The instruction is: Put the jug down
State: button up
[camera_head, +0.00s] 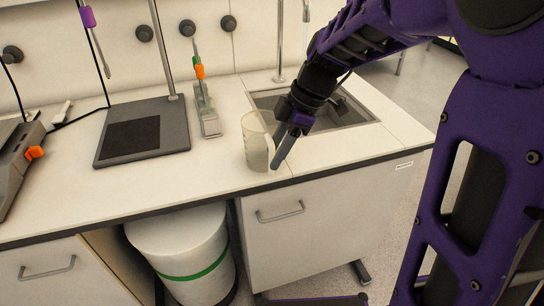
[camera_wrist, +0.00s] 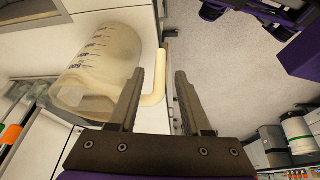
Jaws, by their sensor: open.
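The jug (camera_head: 256,142) is a clear, graduated vessel with a pale handle. It stands upright on the white countertop (camera_head: 215,178), near the front edge and to the left of the sink. In the wrist view the jug (camera_wrist: 98,62) lies to the left, and its cream handle (camera_wrist: 156,85) reaches toward the space between my fingers. My gripper (camera_head: 277,160) is open beside the jug's handle side. In the wrist view my gripper (camera_wrist: 170,90) has its two dark fingers apart, with the handle near the left finger; I cannot tell whether they touch.
The sink (camera_head: 345,112) is behind and right of the jug. A stand with a dark base plate (camera_head: 145,130) and a pipette rack (camera_head: 207,112) are on the left. A white bin (camera_head: 185,250) stands below the counter. Bare counter lies left of the jug.

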jog(key=p+v, duration=0.1)
jog(key=v, duration=0.8)
jog(key=shift+r, duration=0.15)
jog(key=shift+w, duration=0.1)
